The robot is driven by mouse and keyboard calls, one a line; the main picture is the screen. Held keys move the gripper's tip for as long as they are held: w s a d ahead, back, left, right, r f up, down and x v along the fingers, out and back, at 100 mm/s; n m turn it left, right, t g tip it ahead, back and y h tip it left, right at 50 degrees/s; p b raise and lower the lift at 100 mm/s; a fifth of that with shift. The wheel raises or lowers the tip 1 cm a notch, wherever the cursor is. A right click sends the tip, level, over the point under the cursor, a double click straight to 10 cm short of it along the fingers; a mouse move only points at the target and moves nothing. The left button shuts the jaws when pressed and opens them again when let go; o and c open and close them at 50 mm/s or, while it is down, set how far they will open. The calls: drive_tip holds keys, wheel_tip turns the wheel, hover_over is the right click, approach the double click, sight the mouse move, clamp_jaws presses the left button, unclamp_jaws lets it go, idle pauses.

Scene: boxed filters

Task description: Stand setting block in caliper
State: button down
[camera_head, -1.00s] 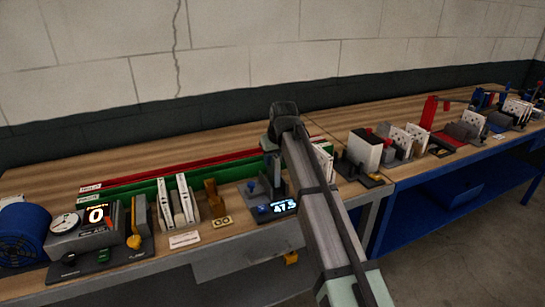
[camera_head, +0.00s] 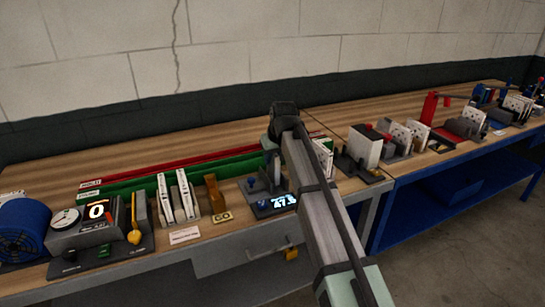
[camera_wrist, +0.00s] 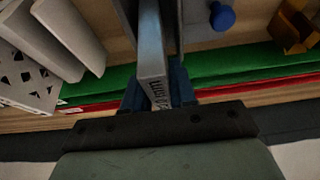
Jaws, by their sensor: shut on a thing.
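The setting block (camera_wrist: 151,45) is a slim grey bar with dark lettering, seen in the wrist view. My gripper (camera_wrist: 157,95) is shut on it, with a blue fingertip on each side. A grey upright plate, seemingly part of the caliper (camera_wrist: 195,25), stands close beside the block at right; whether they touch I cannot tell. In the head view the caliper (camera_head: 250,188) sits on a dark base with a blue knob and a lit display (camera_head: 272,205) reading about 27. My arm hides the block and much of my gripper there.
A brown block (camera_head: 215,195) and white filter panels (camera_head: 178,198) stand left of the caliper. A dial gauge box (camera_head: 85,228) showing 0 is further left. Green (camera_head: 130,188) and red strips run behind. More white panels (camera_head: 323,157) stand close at right.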

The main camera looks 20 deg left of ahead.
drive_tip(key=shift+f, duration=0.9)
drive_tip(key=c, duration=0.8)
unclamp_jaws()
